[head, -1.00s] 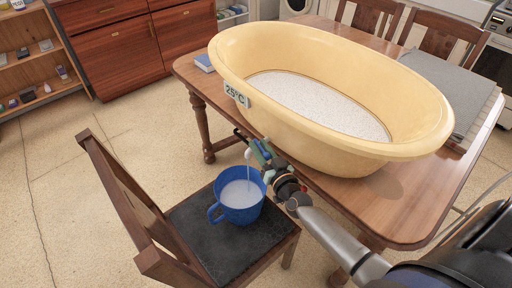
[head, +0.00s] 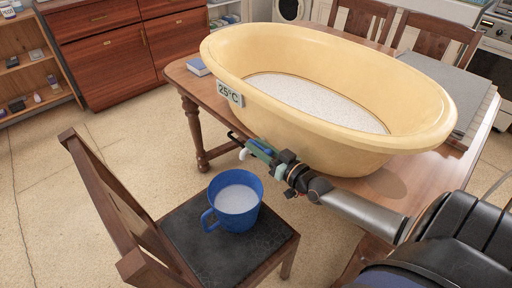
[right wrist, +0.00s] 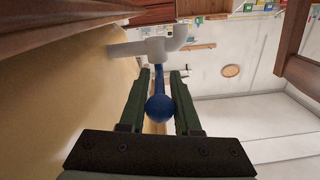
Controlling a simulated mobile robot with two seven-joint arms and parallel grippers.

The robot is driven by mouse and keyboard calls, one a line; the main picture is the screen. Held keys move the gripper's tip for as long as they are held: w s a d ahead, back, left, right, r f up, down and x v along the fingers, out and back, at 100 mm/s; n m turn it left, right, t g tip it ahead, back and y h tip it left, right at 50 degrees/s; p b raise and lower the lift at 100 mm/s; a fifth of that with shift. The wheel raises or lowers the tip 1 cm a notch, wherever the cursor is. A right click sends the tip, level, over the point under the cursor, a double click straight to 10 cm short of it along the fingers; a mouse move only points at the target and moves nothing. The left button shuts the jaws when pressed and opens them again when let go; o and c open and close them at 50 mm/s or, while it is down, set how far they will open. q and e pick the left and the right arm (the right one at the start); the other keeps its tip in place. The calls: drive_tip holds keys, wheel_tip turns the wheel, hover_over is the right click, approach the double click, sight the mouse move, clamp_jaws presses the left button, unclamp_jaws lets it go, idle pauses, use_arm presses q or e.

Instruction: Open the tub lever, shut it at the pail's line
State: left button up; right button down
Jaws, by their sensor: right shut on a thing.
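The yellow tub (head: 300,125) stands on the table with pale liquid inside and a "25°C" label (head: 230,93) on its side. Its white spout (head: 243,155) shows just left of my right gripper (head: 262,151), above the pail. In the right wrist view, the blue lever with a ball knob (right wrist: 160,108) is between the fingers of my right gripper (right wrist: 160,90), which is shut on it. No stream shows below the spout. The blue pail (head: 221,219) stands upright on the chair, holding whitish liquid; I cannot make out its line. My left gripper is not in view.
The wooden chair (head: 185,240) with a dark seat stands in front of the table (head: 425,200). Open floor lies left of the chair.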

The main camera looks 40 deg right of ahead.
drive_tip(key=c, duration=0.9)
unclamp_jaws()
drive_tip(key=shift+s, duration=0.15)
use_arm(q)
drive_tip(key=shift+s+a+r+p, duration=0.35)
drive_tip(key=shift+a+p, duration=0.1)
drive_tip(key=shift+p, duration=0.35)
use_arm(e)
drive_tip(key=shift+s+d, duration=0.25)
drive_tip(key=shift+s, duration=1.8)
drive_tip(key=shift+s+d, duration=0.25)
drive_tip(key=shift+s, duration=1.8)
drive_tip(key=shift+s+d, duration=0.25)
drive_tip(key=shift+s, duration=1.8)
drive_tip(key=shift+a, duration=0.1)
